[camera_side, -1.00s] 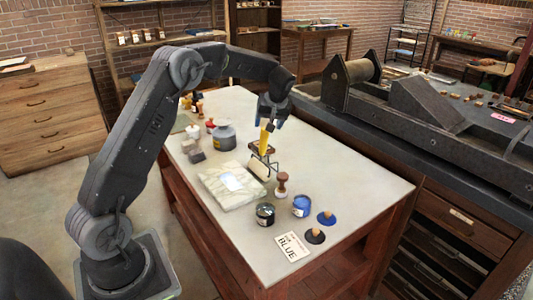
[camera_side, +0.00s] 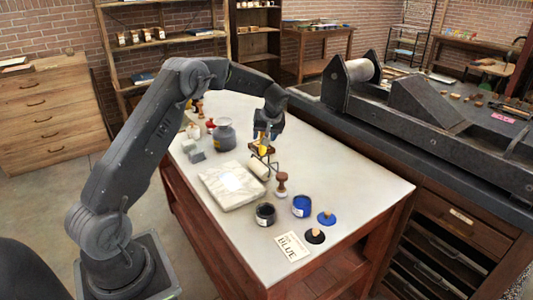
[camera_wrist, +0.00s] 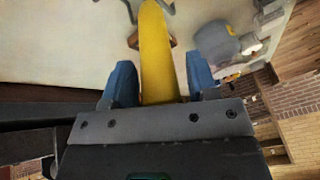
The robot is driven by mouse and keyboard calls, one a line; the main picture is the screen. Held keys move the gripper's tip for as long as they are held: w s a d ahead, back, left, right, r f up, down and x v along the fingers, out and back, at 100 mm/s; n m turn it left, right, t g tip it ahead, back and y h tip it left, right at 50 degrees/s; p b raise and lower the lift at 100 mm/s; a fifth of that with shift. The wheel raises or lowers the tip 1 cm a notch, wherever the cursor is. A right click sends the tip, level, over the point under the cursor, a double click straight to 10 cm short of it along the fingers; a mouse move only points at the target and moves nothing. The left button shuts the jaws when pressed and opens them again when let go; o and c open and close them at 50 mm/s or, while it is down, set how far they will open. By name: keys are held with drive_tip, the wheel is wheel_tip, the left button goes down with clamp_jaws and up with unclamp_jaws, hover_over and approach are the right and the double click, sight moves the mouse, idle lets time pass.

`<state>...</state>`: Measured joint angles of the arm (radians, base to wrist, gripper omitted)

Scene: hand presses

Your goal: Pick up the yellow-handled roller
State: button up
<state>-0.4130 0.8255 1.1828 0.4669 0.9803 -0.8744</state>
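The roller's yellow handle (camera_side: 264,149) stands up from its stand on the table in the side view, with the pale roller cylinder (camera_side: 258,168) low beside it. In the wrist view the yellow handle (camera_wrist: 158,50) runs between my two blue fingers. My gripper (camera_side: 265,136) is pointed down over the handle, hiding its upper part. In the wrist view my gripper (camera_wrist: 161,80) is open, with one finger on each side of the handle and narrow gaps. I cannot tell whether either finger touches it.
A wrapped paper stack (camera_side: 232,186) lies left of the roller. A brown stamp (camera_side: 281,184), a dark jar (camera_side: 265,214) and a blue jar (camera_side: 301,206) stand nearer the front. A grey jug (camera_side: 224,135) stands behind. The table's right front (camera_side: 365,190) is clear.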

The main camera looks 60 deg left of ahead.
drive_tip(key=shift+r, duration=0.1)
drive_tip(key=c, duration=0.7)
